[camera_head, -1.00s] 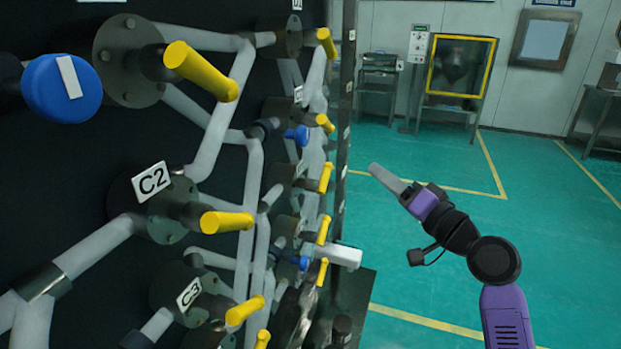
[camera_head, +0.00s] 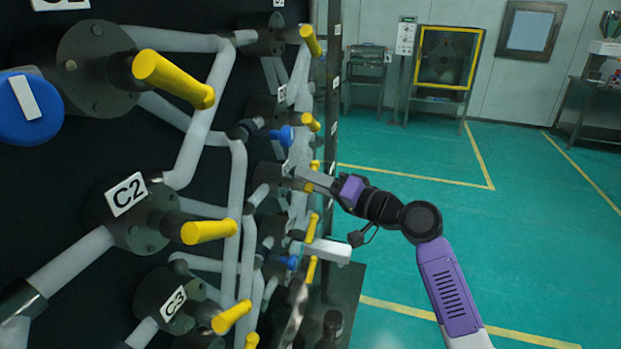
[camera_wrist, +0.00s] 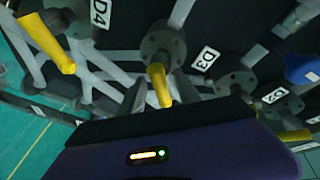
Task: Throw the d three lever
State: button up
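The D3 lever is a yellow handle (camera_wrist: 159,84) on a dark round flange beside the D3 label (camera_wrist: 205,58) in the wrist view. Its lower end reaches the black edge of my gripper, which hides what lies below. In the head view, my gripper (camera_head: 301,177) is at the right-hand column of levers and overlaps a yellow lever (camera_head: 315,164), which shows just above and below the grey finger part. I cannot tell whether they touch.
In the wrist view, the D4 lever (camera_wrist: 48,42) is to the left and another yellow lever (camera_wrist: 295,135) is to the right. Grey pipes and blue knobs (camera_head: 283,135) crowd the dark panel. Green floor (camera_head: 440,240) to the right is open.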

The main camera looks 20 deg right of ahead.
jog(key=shift+w+a, duration=0.1)
jog(key=shift+w, duration=0.05)
jog(key=shift+c, duration=0.4)
jog(key=shift+f, duration=0.1)
grip_shut()
